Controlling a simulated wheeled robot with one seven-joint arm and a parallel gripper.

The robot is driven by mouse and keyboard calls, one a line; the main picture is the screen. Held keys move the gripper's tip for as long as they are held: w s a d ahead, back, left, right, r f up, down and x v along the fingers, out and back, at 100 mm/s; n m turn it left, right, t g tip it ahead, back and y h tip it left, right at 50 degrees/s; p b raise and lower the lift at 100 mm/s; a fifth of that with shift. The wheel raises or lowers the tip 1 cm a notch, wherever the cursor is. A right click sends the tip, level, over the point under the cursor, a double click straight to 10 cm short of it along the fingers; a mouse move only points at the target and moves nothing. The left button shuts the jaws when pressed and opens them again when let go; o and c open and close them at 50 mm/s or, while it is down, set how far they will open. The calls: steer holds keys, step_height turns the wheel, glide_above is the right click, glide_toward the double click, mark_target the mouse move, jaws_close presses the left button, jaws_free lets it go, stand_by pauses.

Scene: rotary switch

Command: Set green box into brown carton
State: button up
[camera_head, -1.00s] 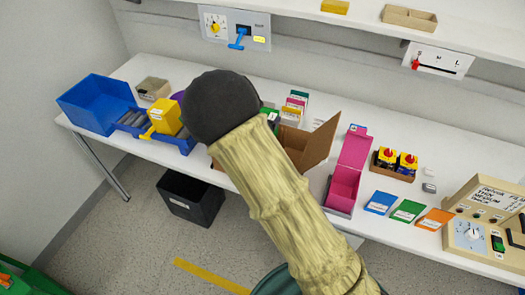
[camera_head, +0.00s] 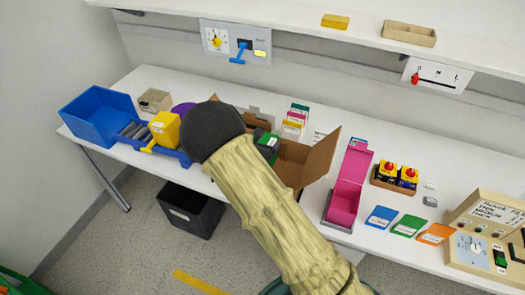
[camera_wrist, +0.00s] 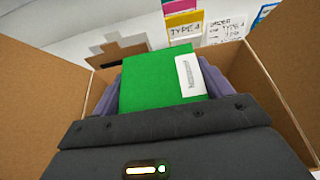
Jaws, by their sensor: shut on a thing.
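The green box (camera_wrist: 160,80), with a white label on one face, is held between the fingers of my gripper (camera_wrist: 163,92) in the wrist view. My gripper is shut on it. The brown carton (camera_wrist: 287,95) has its flaps open, and its walls show on both sides of the green box and behind it. The green box is at the carton's opening; I cannot tell whether it touches the carton's floor. My arm hides the carton's left part.
A pink open box (camera_head: 345,200) stands right of the carton. A blue tray with a yellow box (camera_head: 165,129) is on the left. Coloured cards (camera_head: 296,118) stand behind the carton. Yellow-and-red switches (camera_head: 397,176) and a control panel (camera_head: 480,245) are further right.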

step_height(320, 180, down, 4)
steer(key=shift+p, duration=0.4)
stand_by(0.3)
steer(key=shift+d+f+b, duration=0.1)
steer(key=shift+f+b, duration=0.25)
steer(key=shift+b, duration=0.05)
steer(key=shift+f+b, duration=0.3)
steer(key=o, duration=1.3)
steer(key=shift+c, duration=0.2)
steer(key=shift+r, duration=0.15)
